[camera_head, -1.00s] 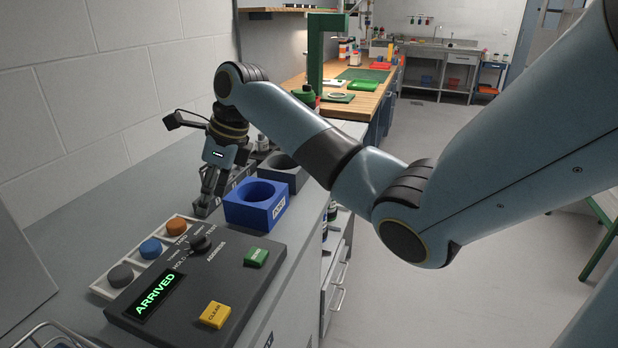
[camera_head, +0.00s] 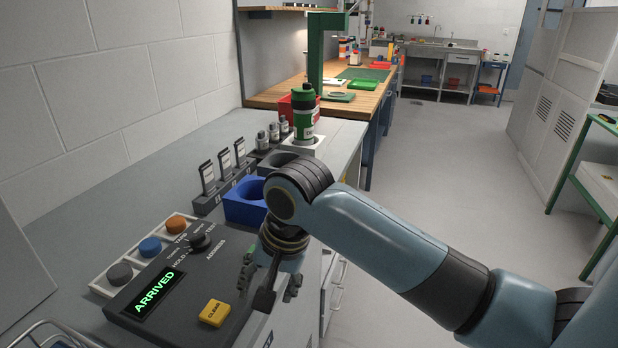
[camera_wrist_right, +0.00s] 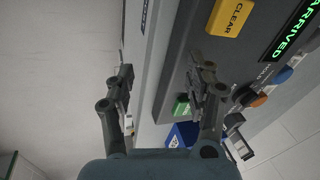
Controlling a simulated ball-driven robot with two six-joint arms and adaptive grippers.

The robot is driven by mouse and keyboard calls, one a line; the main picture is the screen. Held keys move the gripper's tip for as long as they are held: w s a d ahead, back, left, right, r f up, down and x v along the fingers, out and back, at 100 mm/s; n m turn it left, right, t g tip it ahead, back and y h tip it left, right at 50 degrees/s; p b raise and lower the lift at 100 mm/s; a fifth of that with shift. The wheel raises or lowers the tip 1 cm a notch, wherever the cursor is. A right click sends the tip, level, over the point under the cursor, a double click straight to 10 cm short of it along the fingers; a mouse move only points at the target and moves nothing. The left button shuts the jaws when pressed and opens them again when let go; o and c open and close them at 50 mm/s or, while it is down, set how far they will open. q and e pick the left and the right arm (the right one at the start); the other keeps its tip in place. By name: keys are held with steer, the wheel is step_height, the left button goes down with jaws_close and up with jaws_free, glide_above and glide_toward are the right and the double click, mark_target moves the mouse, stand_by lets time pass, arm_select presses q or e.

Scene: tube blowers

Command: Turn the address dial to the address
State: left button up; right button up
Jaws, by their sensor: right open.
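The address dial (camera_head: 200,241) is a small black knob on the dark control panel (camera_head: 188,308), with lettering around it that includes HOLD and ADDRESS. The panel's display (camera_head: 155,295) reads ARRIVED in green. My right gripper (camera_head: 268,283) is over the panel's right edge, to the right of the dial and apart from it. It is open, and nothing shows between its fingers, which also appear in the wrist view (camera_wrist_right: 165,75). My left gripper is not in view.
A yellow CLEAR button (camera_head: 214,313) is near the panel's front.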

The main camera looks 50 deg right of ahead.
steer(key=s+f+n+h+b, duration=0.1)
steer(key=s+f+n, duration=0.6)
steer(key=f, duration=0.3)
steer(key=shift+s+d+f+n+b, duration=0.15)
steer(key=shift+s+d+n+b, duration=0.15)
steer(key=shift+s, duration=0.25)
steer(key=shift+f, duration=0.1)
